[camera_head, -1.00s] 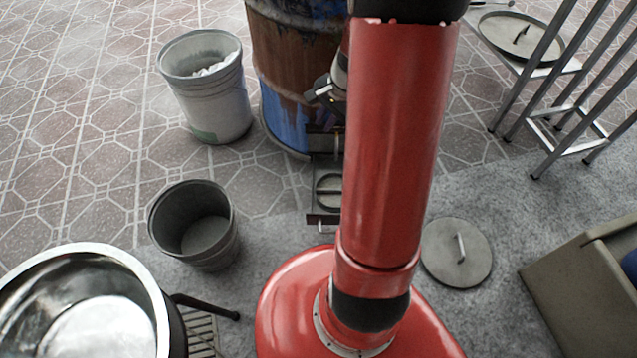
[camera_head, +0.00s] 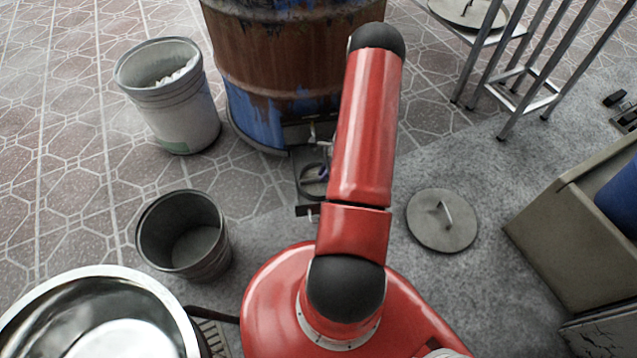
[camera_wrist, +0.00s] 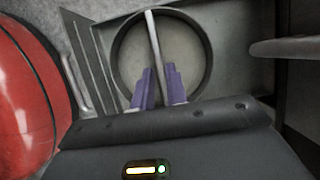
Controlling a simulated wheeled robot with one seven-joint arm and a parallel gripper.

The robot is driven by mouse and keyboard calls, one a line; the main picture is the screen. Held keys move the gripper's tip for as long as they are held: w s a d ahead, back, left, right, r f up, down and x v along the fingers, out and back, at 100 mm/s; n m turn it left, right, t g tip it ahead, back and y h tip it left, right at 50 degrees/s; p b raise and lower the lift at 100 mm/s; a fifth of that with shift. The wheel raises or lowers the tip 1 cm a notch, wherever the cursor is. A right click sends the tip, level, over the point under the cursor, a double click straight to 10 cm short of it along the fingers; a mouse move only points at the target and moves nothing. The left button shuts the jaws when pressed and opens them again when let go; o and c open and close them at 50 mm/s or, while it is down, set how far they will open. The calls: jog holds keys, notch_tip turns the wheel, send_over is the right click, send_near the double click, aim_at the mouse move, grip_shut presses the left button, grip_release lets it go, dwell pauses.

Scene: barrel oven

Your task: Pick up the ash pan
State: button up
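The ash pan (camera_head: 307,182) is a grey metal box low at the front of the barrel oven (camera_head: 275,60). In the wrist view, a round ring (camera_wrist: 116,50) shows on it, with a thin bar handle (camera_wrist: 153,30) across the middle. My gripper (camera_wrist: 158,82) has its two purple fingers close on either side of this bar. I cannot tell whether they press on it. In the head view my gripper (camera_head: 318,170) is over the pan, largely hidden behind my red arm.
A grey bin with white contents (camera_head: 172,115) and an empty dark bucket (camera_head: 150,240) stand left. A steel bowl (camera_head: 30,320) is front left. A round lid (camera_head: 440,232) lies right of my base. A crate (camera_head: 540,245) and metal stand (camera_head: 480,60) are farther right.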

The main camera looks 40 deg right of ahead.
jog(key=x, duration=0.3)
jog(key=shift+w+a+f, duration=0.15)
jog(key=shift+a+f, duration=0.1)
jog(key=shift+f, duration=0.05)
grip_shut()
jog(key=shift+r, duration=0.2)
notch_tip(320, 180, up, 20)
jog(key=p, duration=0.2)
jog(key=shift+f, duration=0.15)
jog(key=shift+w, duration=0.1)
